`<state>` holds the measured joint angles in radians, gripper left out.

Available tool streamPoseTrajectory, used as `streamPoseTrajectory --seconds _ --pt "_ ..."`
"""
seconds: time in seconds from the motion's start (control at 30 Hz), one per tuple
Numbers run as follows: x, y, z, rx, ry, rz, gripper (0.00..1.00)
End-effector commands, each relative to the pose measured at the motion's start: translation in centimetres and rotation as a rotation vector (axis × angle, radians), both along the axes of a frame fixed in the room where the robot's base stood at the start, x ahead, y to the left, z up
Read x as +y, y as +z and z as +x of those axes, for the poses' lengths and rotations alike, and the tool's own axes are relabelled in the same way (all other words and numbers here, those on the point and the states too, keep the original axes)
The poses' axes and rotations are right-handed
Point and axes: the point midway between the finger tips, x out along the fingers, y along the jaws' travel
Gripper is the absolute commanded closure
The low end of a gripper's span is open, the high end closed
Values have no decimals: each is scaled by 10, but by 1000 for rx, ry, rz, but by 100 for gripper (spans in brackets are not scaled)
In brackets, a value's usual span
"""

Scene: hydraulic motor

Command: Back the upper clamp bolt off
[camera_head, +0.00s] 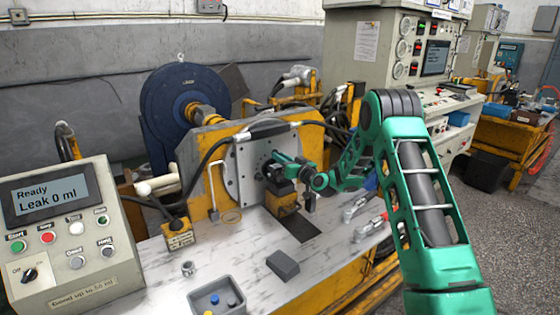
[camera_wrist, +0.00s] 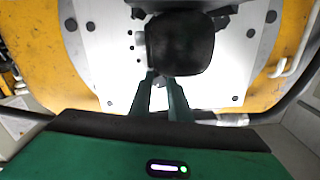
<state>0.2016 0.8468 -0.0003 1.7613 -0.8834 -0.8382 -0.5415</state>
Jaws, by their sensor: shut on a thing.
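The black motor (camera_wrist: 180,42) sits against the pale steel mounting plate (camera_wrist: 105,50) in the wrist view. My gripper (camera_wrist: 162,77) is at the edge of the motor, its two green fingers converging on a small part there. This part appears to be the upper clamp bolt, but the fingertips hide most of it, so its thread and seating cannot be told. In the head view my green gripper (camera_head: 272,166) reaches in from the right to the front of the mounting plate (camera_head: 247,165), just above the dark motor body and a yellow block (camera_head: 283,205).
A grey tray (camera_head: 219,298) with small coloured parts, a dark grey block (camera_head: 283,264) and a metal ring (camera_head: 188,268) lie on the bench. A control box (camera_head: 65,240) reading "Ready, Leak 0 ml" stands left. Black hoses (camera_head: 205,155) run beside the plate.

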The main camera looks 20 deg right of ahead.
Motion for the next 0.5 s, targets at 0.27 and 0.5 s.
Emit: streamPoseTrajectory --seconds 0.27,0.5 --pt "0 -7 -1 12 0 -2 74" --pt "0 -3 -1 5 0 0 64"
